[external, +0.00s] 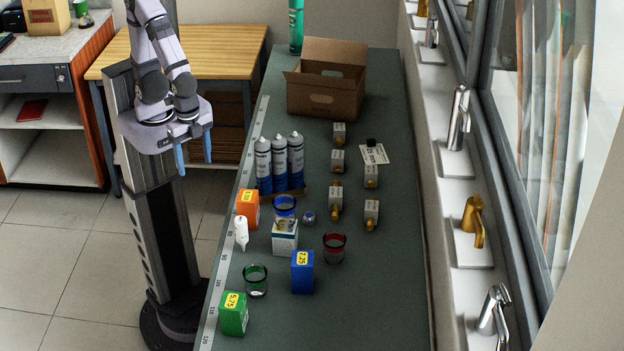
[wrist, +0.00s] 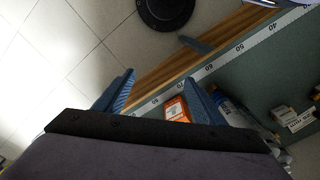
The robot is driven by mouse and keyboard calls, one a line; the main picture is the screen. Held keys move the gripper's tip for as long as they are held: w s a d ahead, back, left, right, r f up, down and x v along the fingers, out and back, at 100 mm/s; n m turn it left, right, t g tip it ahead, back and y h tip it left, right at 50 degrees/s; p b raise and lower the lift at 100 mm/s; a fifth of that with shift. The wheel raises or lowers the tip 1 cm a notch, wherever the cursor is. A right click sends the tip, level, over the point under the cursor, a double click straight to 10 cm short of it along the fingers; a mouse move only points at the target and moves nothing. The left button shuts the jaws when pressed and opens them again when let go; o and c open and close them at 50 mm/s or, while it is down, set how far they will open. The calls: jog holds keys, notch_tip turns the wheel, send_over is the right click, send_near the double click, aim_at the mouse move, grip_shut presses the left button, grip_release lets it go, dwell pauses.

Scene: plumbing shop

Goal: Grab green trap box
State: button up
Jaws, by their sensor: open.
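The green trap box (external: 233,314) with a yellow price label stands upright at the near left corner of the green-topped bench in the external view. It does not show in the wrist view. My gripper (external: 194,158) is open and empty, high up at the left of the bench, far behind and above the green box. In the wrist view its two blue fingers (wrist: 160,92) are spread apart, with floor and the bench edge beyond them.
Near the green box stand a green-rimmed glass (external: 256,281), a blue box (external: 302,272), a white bottle (external: 241,233) and an orange box (external: 248,207). Several cartridges (external: 280,162) and a cardboard box (external: 327,82) stand farther back. The bench's near right is clear.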

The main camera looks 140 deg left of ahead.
jog(key=shift+o, duration=0.2)
jog(key=w+a+t+y+b, duration=0.1)
jog(key=w+a+t+b, duration=0.15)
jog(key=w, duration=0.65)
jog(key=w+a+t+y+b, duration=0.1)
jog(key=w+a+t+b, duration=0.15)
jog(key=w, duration=0.55)
jog(key=w+d+r+m+t+h+b, duration=0.1)
jog(key=w+d+r+t+b, duration=0.15)
jog(key=w, duration=0.65)
jog(key=w+d+r+m+t+h+b, duration=0.15)
jog(key=w+t, duration=0.25)
jog(key=w, duration=0.6)
jog(key=w+d+m+h+b, duration=0.3)
jog(key=w+d+h, duration=0.2)
jog(key=d, duration=0.2)
jog(key=d+f+m+g+h+b, duration=0.3)
jog(key=d+m+h, duration=0.2)
jog(key=d, duration=0.3)
send_near(230, 317)
jog(key=shift+s+a+r+n, duration=0.25)
jog(key=shift+s+r, duration=0.05)
jog(key=shift+r, duration=0.05)
jog(key=shift+p+x, duration=0.75)
jog(key=shift+x, duration=3.1)
jog(key=shift+f, duration=0.1)
